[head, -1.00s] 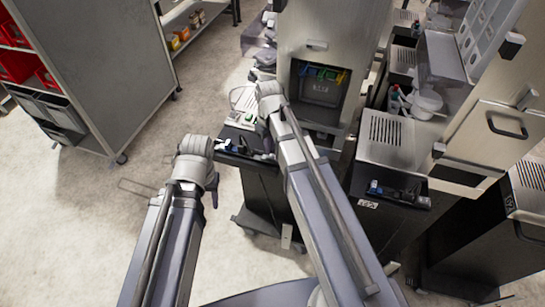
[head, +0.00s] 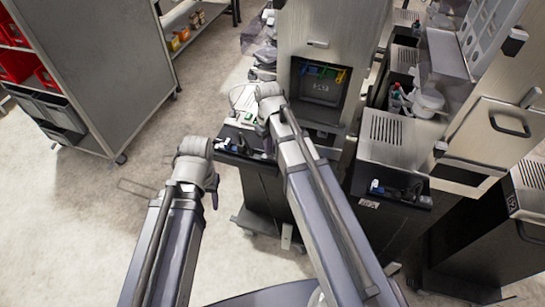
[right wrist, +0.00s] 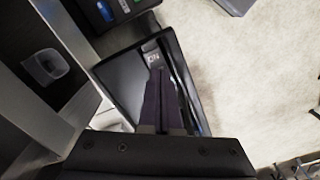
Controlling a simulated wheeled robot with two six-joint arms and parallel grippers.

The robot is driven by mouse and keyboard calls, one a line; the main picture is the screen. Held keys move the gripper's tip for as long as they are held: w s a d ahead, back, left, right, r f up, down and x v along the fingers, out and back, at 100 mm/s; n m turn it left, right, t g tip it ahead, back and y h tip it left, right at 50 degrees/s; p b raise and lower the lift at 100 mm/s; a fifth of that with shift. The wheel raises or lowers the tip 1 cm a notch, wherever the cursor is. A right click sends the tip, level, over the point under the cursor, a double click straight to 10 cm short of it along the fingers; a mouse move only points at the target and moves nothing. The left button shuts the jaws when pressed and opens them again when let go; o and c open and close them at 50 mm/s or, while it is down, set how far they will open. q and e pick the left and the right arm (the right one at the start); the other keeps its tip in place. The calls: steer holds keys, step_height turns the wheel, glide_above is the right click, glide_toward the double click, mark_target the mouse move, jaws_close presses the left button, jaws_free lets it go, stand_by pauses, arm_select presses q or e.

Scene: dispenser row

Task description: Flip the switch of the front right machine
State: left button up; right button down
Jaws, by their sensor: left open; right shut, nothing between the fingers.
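In the right wrist view my right gripper (right wrist: 157,78) is shut and empty. Its dark purple fingers lie over a black panel (right wrist: 125,82) with a small pale label (right wrist: 153,58); I cannot tell whether they touch it. A blue rocker (right wrist: 104,10) sits on another dark panel at the top edge. In the head view a machine at the right has a black front panel (head: 410,200) with a blue-and-white part (head: 376,187). Another black panel (head: 262,155) lies left of my right arm, which partly covers it. I cannot tell which is the front right machine's switch. My left gripper is not visible.
A grey cabinet (head: 105,60) with red bins stands at the left. A tall machine (head: 320,32) with a dark dispensing bay stands in the middle. Another machine (head: 505,150) with a handle is at the far right. The floor (head: 85,230) at the lower left is clear.

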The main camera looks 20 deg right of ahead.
steer(key=shift+f+b, duration=0.3)
steer(key=shift+f, duration=0.05)
step_height(320, 180, up, 7)
steer(key=p, duration=0.7)
stand_by(0.4)
stand_by(0.3)
